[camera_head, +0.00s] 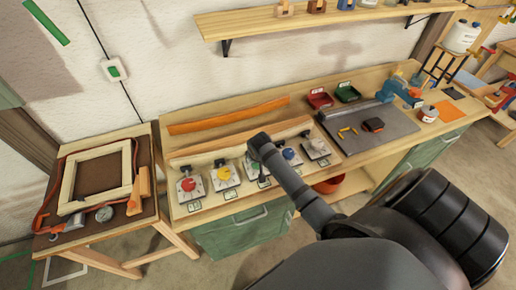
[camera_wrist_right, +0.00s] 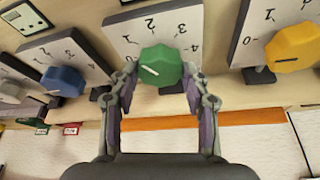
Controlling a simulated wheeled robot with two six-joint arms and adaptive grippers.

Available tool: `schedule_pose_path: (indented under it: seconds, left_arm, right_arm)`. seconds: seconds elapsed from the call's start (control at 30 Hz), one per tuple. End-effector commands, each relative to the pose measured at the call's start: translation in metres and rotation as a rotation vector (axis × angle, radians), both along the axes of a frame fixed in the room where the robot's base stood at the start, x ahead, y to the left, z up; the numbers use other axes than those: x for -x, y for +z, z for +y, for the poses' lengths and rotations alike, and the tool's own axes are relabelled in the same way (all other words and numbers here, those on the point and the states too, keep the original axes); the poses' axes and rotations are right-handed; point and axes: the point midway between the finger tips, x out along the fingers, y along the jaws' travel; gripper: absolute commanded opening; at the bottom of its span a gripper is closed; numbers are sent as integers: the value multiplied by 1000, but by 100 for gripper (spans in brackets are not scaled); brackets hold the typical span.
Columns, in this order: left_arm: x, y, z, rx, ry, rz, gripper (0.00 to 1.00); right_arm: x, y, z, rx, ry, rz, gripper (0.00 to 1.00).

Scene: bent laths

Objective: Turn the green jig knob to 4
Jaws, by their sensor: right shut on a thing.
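The green jig knob (camera_wrist_right: 160,62) sits on a white dial plate (camera_wrist_right: 150,30) in the right wrist view. My right gripper (camera_wrist_right: 160,74) has one finger on each side of the knob and is shut on it. A short white line on the knob lies on its left part, pointing away from the 4 at the plate's right. I cannot tell the exact reading. My left gripper is not in view.
A red knob (camera_head: 188,184) and a yellow knob (camera_head: 224,173) stand left of the green one, a blue knob (camera_head: 289,154) right of it. An orange bent lath (camera_head: 225,117) lies behind. A grey mat (camera_head: 385,135) with small items is farther right.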

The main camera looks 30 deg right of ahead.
Motion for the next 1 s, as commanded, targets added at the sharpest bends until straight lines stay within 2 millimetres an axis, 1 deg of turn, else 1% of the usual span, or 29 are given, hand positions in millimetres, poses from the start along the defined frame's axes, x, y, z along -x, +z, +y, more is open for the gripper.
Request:
schedule_pose_path:
  seconds: [0.03,0.1,0.4,0.7,1.0]
  left_arm:
    - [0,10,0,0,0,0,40]
    - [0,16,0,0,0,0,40]
    - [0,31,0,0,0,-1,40]
    - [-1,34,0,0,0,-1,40]
    - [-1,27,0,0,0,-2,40]
  right_arm:
    - [0,5,2,-4,-43,1,16]
    - [-1,5,2,-3,-110,1,16]
    - [-2,2,3,-2,-394,1,16]
    - [-4,0,3,0,-679,0,16]
    - [-6,-1,3,0,-964,0,16]
